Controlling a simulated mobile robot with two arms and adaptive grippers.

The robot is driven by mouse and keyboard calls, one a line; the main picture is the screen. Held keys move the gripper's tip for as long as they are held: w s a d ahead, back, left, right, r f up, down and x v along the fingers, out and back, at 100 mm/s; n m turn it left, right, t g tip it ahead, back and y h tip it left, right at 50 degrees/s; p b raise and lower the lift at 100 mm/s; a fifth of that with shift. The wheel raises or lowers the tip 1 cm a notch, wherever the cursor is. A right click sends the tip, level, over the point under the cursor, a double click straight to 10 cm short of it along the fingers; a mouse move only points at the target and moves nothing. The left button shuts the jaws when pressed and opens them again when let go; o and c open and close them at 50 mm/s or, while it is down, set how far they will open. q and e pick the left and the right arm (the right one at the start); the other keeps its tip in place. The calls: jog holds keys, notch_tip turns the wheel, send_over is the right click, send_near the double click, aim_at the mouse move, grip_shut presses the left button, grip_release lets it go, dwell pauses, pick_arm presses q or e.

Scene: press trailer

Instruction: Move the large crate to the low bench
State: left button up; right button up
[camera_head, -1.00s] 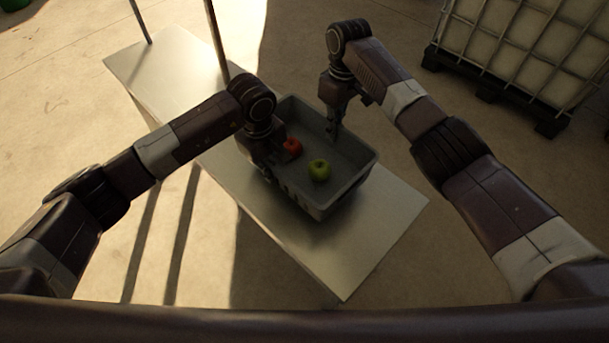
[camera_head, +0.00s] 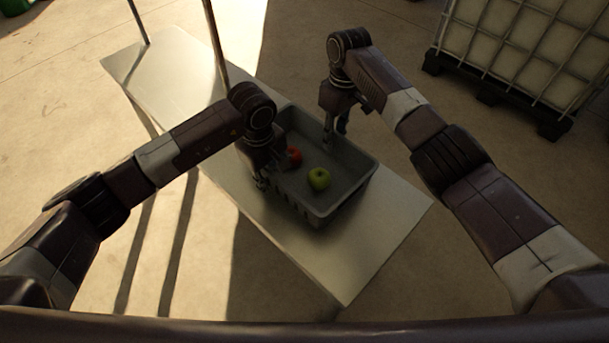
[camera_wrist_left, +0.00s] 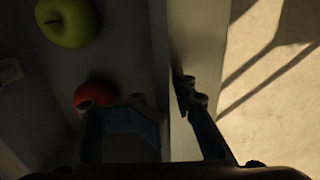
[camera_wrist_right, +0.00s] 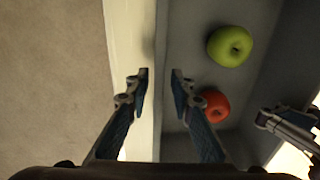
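The large crate (camera_head: 350,197) is a grey open bin resting on a pale metal-topped table. It holds a green apple (camera_head: 319,179) and a red apple (camera_head: 295,157). My left gripper (camera_head: 262,178) is at the crate's left side wall. In the left wrist view its fingers (camera_wrist_left: 170,100) are apart, one inside and one outside the wall (camera_wrist_left: 159,60). My right gripper (camera_head: 335,138) is at the far right side. In the right wrist view its fingers (camera_wrist_right: 160,82) are also apart, straddling the wall (camera_wrist_right: 161,45). Whether any finger touches the wall is unclear.
The table (camera_head: 385,235) has bare top toward the near right and the far left. Thin upright posts (camera_head: 215,45) stand along its far left part. A caged white tank (camera_head: 515,50) on a dark pallet stands at the back right. Open concrete floor surrounds the table.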

pick_arm(q)
jog(key=o, duration=0.4)
pick_arm(e)
jog(key=shift+a+r, duration=0.1)
jog(key=shift+r, duration=0.1)
pick_arm(q)
jog(key=shift+o, duration=0.2)
notch_tip(320, 180, up, 12)
jog(key=shift+s+a, duration=0.3)
pick_arm(e)
notch_tip(320, 180, up, 12)
jog(key=shift+w+d+f, duration=0.2)
jog(key=shift+d, duration=0.1)
pick_arm(q)
jog(key=shift+f, duration=0.1)
